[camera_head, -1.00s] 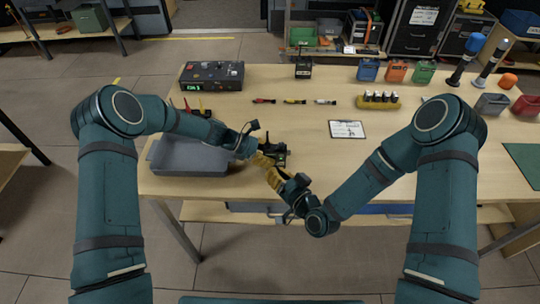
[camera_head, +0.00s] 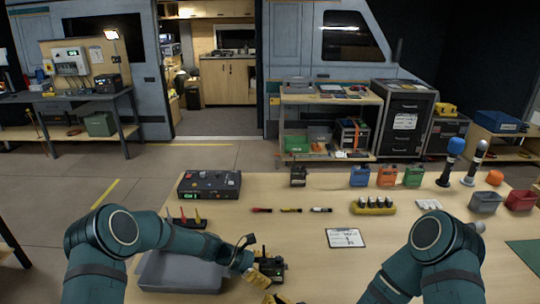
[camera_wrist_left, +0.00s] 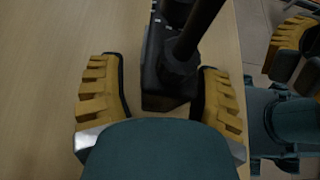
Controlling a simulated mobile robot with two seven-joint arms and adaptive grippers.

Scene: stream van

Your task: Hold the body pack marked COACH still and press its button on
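A black pack with a dark antenna (camera_head: 273,266) sits at the near edge of the table, right of the grey tray. It also shows in the left wrist view (camera_wrist_left: 158,88). I cannot read any name on it, and its button does not show. My left gripper (camera_head: 254,275) is at its left side. In the left wrist view its yellow fingers (camera_wrist_left: 160,75) stand apart on either side of the pack, with a visible gap at the left finger. My right gripper (camera_head: 276,299) is just below the pack, mostly cut off by the lower edge. Another black device (camera_head: 298,177) stands further back.
The grey tray (camera_head: 160,284) is under my left forearm. A black control box (camera_head: 209,185), several markers (camera_head: 290,210), a yellow holder (camera_head: 372,209) and a white card (camera_head: 345,238) lie on the table.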

